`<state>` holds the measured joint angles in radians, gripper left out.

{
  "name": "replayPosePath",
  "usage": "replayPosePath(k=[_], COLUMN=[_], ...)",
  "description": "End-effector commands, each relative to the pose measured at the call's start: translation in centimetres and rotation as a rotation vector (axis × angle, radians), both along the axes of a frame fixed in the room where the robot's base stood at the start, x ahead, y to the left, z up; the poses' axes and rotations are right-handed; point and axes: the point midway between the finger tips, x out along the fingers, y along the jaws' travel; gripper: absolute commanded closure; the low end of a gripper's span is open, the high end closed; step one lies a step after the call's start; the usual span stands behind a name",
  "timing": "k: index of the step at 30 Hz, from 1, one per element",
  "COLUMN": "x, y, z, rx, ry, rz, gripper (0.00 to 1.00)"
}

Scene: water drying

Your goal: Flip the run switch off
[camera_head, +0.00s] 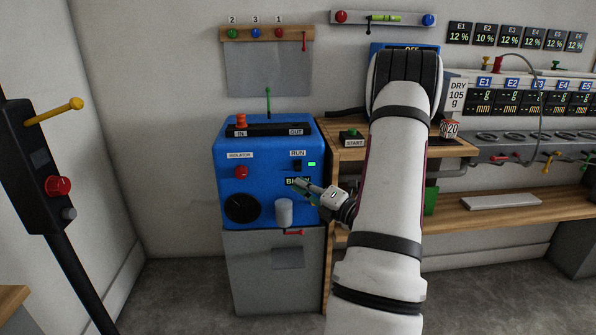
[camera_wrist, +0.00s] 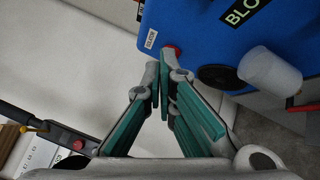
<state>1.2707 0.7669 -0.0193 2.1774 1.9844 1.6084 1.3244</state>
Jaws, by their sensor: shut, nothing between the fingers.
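The run switch (camera_head: 297,165) is a small dark switch under the RUN label on the front of the blue machine (camera_head: 222,150). A green light (camera_head: 312,164) glows just right of it. My gripper (camera_head: 301,184) is shut and empty in front of the panel, a little below the switch. It covers part of the black label there. In the wrist view my gripper (camera_wrist: 158,74) has its fingertips together, with the machine beyond them. The run switch cannot be made out in the wrist view.
The panel also has a red isolator knob (camera_head: 241,172), a black dial (camera_head: 241,208) and a white cylinder (camera_head: 284,212). The START button box (camera_head: 352,138) sits on the wooden shelf to the right. A dark post with a yellow lever (camera_head: 55,110) stands at left.

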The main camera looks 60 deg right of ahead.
Motion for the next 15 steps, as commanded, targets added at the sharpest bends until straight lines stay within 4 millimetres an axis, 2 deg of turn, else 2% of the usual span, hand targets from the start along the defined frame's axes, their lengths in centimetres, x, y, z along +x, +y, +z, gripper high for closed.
replayPosePath(k=[7,15], x=[0.5,2.6], y=[-0.5,-2.9], z=[-0.2,-0.9], rx=[-0.003,-0.004], ry=[0.001,0.001], rz=[0.001,0.004], gripper=[1.00,1.00])
